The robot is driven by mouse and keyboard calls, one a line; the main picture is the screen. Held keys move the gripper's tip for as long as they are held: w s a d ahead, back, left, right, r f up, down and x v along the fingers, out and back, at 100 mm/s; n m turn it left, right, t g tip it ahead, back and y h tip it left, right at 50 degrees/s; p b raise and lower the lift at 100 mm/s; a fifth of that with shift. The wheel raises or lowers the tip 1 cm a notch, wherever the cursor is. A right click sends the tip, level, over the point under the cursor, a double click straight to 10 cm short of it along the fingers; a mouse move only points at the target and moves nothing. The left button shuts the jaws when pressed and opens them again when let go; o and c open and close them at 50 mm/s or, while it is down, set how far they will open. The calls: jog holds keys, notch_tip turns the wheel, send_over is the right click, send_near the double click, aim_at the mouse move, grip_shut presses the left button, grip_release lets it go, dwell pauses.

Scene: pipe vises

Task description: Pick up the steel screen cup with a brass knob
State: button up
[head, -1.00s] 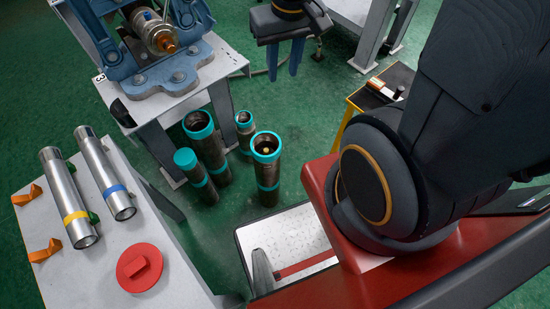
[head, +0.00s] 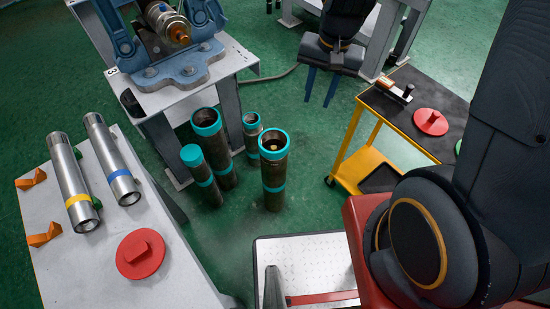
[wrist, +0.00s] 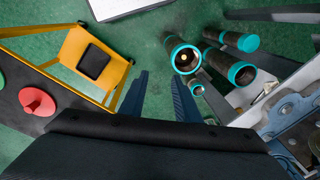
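A small brass-coloured knob (head: 273,148) shows inside the teal-rimmed mouth of the front standing pipe (head: 274,180). It also shows as a pale dot in the wrist view (wrist: 184,58). The cup body around it is in shadow, so I cannot make it out. My gripper (head: 321,90) hangs above the floor, behind and to the right of that pipe in the head view. Its two blue fingers are apart with nothing between them. In the wrist view the fingers (wrist: 160,95) are spread, and the pipe mouth lies beyond and to the right.
Several other teal-banded pipes (head: 212,150) stand beside it. A vise (head: 185,68) on a grey stand holds a metal cylinder. A grey table (head: 180,275) carries two steel tubes and a red disc (head: 140,254). A yellow cart (head: 360,162) stands right; green floor is clear between.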

aim_at(274, 147)
jog(key=shift+w+a+f+m+g+y+b, duration=0.2)
jog(key=shift+w+a+f+m+b, duration=1.35)
jog(key=shift+f, duration=3.9)
jog(key=shift+w+a+f+m+g+b, duration=0.25)
jog(key=shift+w+a+f+m+b, duration=1.35)
jog(key=shift+f, duration=3.8)
jog(key=shift+w+a+f+m+g+y+b, duration=0.2)
jog(key=shift+w+a+f+m+b, duration=1)
jog(key=shift+f, duration=4.25)
jog(key=shift+s+a+p, duration=0.35)
jog(key=shift+a+p, duration=0.2)
jog(key=shift+a, duration=0.25)
grip_shut()
